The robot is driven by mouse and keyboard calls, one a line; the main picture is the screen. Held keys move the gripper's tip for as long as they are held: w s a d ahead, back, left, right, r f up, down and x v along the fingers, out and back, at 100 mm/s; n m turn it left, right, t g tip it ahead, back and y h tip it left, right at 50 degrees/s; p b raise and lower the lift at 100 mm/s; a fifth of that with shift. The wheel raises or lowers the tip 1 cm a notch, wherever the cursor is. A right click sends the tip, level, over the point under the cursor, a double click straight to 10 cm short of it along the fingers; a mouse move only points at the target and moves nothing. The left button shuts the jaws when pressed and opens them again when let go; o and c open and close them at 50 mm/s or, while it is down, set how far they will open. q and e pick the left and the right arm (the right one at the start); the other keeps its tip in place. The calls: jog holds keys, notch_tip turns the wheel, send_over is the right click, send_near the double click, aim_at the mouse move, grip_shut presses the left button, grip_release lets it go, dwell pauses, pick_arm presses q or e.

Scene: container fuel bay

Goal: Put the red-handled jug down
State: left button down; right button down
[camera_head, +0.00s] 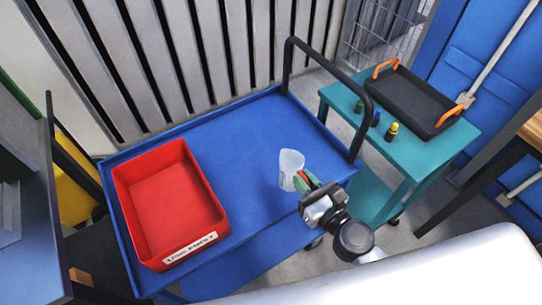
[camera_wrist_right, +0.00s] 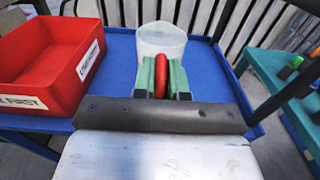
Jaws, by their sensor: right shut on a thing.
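The red-handled jug (camera_head: 290,168) is a translucent white vessel with a red handle. My right gripper (camera_head: 308,188) is shut on its handle at the right part of the blue cart top (camera_head: 240,135). In the right wrist view the jug (camera_wrist_right: 162,45) stands upright beyond the green fingers of my right gripper (camera_wrist_right: 161,78), with the red handle between them. The jug's base is partly hidden by the fingers, so I cannot tell whether it touches the cart top. My left gripper is not in view.
A red labelled bin (camera_head: 170,195) sits on the cart's left part. The cart's black push handle (camera_head: 335,72) rises at the right end. A teal cart (camera_head: 400,150) beside it holds a black tray (camera_head: 408,100) and small bottles. The blue top between bin and jug is clear.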

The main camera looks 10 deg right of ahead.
jog(key=w+f+b, duration=0.3)
jog(key=w+f, duration=0.2)
jog(key=w, duration=0.1)
jog(key=w+f+b, duration=0.4)
jog(key=w+f, duration=0.1)
jog(key=f, duration=0.1)
jog(key=shift+w+d, duration=0.2)
jog(key=shift+w, duration=0.15)
jog(key=shift+f+b, duration=0.2)
jog(key=shift+b, duration=0.1)
jog(key=c, duration=1.2)
grip_release()
jog(key=shift+o, duration=0.2)
jog(key=shift+r, duration=0.15)
